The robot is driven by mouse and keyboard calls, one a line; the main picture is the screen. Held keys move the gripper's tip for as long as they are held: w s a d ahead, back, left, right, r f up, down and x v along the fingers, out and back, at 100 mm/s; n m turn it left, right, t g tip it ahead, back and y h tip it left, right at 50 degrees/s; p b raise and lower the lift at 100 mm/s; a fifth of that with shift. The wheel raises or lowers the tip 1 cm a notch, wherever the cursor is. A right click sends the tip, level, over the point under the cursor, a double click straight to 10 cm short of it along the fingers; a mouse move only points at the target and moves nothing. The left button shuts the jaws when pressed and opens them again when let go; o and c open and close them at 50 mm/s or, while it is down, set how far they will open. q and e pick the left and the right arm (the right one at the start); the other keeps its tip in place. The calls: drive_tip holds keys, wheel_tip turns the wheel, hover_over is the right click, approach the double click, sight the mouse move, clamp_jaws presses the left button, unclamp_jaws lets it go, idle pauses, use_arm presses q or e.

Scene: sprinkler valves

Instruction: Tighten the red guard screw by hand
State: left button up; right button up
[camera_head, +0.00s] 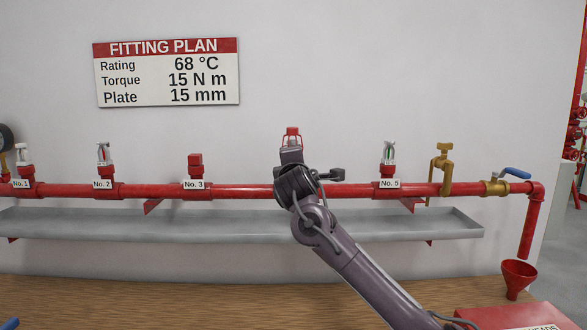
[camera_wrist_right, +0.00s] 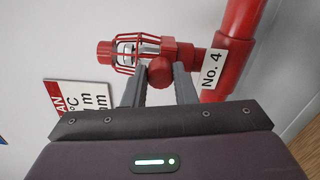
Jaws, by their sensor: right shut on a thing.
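The red guard screw (camera_wrist_right: 161,70) shows as a round red knob in the right wrist view, beside the red wire guard cage (camera_wrist_right: 128,52) around a pale sprinkler head. My right gripper (camera_wrist_right: 160,88) is shut on the screw, one grey finger on either side. The guard sits on the pipe fitting labelled No. 4 (camera_wrist_right: 212,68). In the head view, the top of the guard (camera_head: 291,137) shows above my right wrist, which hides the screw and the fitting. My left gripper is not in view.
The red pipe (camera_head: 245,191) runs along the wall with other labelled fittings, including No. 3 (camera_head: 195,165) and No. 5 (camera_head: 389,160). A brass clamp (camera_head: 442,168) and a blue-handled valve (camera_head: 497,186) are at right. A grey tray (camera_head: 120,224) lies below the pipe.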

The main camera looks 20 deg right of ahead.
drive_tip(key=shift+f+m, duration=0.15)
drive_tip(key=shift+m, duration=2.15)
drive_tip(key=o, duration=1)
drive_tip(key=b+v, duration=0.3)
drive_tip(key=v, duration=0.4)
drive_tip(key=shift+s, duration=0.4)
